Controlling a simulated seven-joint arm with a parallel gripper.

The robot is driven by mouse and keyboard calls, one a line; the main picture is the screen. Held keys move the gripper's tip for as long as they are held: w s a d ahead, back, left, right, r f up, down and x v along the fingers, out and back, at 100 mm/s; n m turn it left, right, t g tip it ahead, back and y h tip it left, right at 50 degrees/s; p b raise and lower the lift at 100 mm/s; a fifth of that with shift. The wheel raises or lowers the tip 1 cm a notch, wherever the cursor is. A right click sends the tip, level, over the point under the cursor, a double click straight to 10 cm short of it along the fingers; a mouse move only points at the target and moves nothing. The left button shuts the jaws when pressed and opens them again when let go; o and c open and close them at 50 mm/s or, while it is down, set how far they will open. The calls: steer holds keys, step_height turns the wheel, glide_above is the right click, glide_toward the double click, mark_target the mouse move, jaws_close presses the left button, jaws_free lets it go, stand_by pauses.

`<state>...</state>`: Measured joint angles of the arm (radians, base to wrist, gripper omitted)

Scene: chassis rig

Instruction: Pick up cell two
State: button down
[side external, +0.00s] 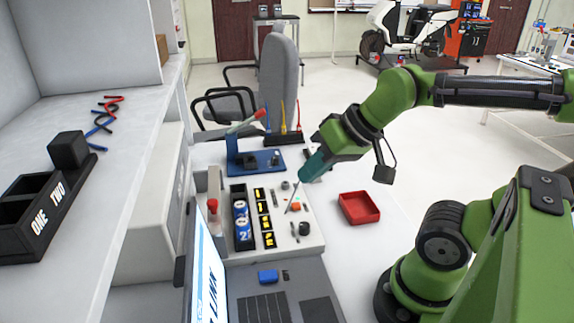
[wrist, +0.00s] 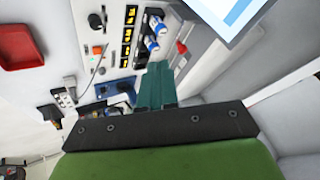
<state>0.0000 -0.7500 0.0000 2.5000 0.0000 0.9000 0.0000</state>
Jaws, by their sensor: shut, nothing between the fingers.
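Two blue-and-white cells lie in a black slotted holder (side external: 234,190) on the grey control panel. The nearer cell (side external: 243,236) shows a "2"; the other cell (side external: 240,209) sits just behind it. In the wrist view both cells, one (wrist: 157,24) above the other (wrist: 151,43), show beyond my fingertips; I cannot tell their numbers there. My gripper (side external: 306,175) has teal fingers and hangs above the far right part of the panel, apart from the cells. In the wrist view my gripper (wrist: 157,68) has its fingers together, with nothing held.
A black two-slot box (side external: 40,222) marked ONE and TWO sits on the left shelf. A red tray (side external: 359,208) is right of the panel. Knobs and a thin rod rise nearby.

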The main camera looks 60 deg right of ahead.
stand_by(0.3)
steer(key=c, duration=1)
jaws_free()
steer(key=n+g+h, duration=0.2)
steer(key=n+g, duration=0.5)
steer(key=n, duration=0.1)
glide_above(243, 222)
step_height(243, 222, down, 2)
steer(key=f, duration=1)
steer(key=shift+w+d+f, duration=0.1)
steer(key=shift+w+f, duration=0.1)
steer(key=shift+f, duration=0.2)
steer(key=shift+s+f, duration=0.15)
steer(key=shift+f, duration=2.65)
